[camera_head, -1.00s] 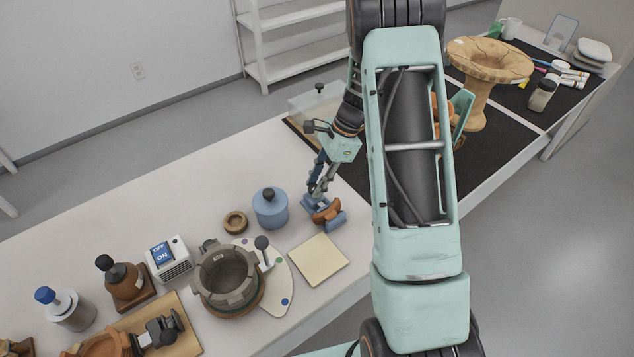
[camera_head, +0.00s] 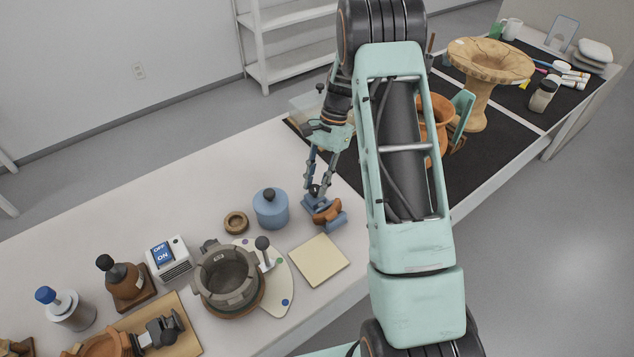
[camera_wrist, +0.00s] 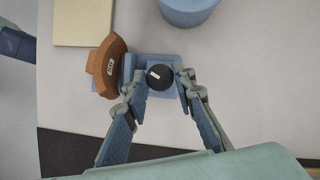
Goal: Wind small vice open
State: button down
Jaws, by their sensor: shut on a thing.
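The small vice is blue and sits on the white table; its body shows in the wrist view (camera_wrist: 174,62) and, partly covered by my fingers, in the head view (camera_head: 336,221). A brown, curved sherd with a small white label (camera_wrist: 107,67) sits at its jaws on the left in the wrist view; the sherd also shows in the head view (camera_head: 325,212). The vice's round black knob with a white mark (camera_wrist: 158,76) lies between my fingertips. My gripper (camera_wrist: 161,79) is shut on this knob from above. It also shows in the head view (camera_head: 315,192).
A blue lidded jar (camera_head: 270,210) stands close left of the vice, with a cream pad (camera_head: 318,260) in front. A grey ring-shaped pot (camera_head: 226,278) stands further left. A black mat (camera_head: 480,150) with an orange pot (camera_head: 437,120) and a tan pedestal bowl (camera_head: 490,62) lies right.

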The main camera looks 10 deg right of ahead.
jog(key=n, duration=0.2)
jog(key=n+g+h, duration=0.1)
jog(key=n, duration=0.2)
jog(key=shift+w+a+h, duration=0.1)
jog(key=shift+w+h, duration=0.05)
jog(key=shift+h, duration=0.15)
dwell(0.4)
jog(key=c, duration=1.6)
grip_release()
jog(key=v, duration=1.2)
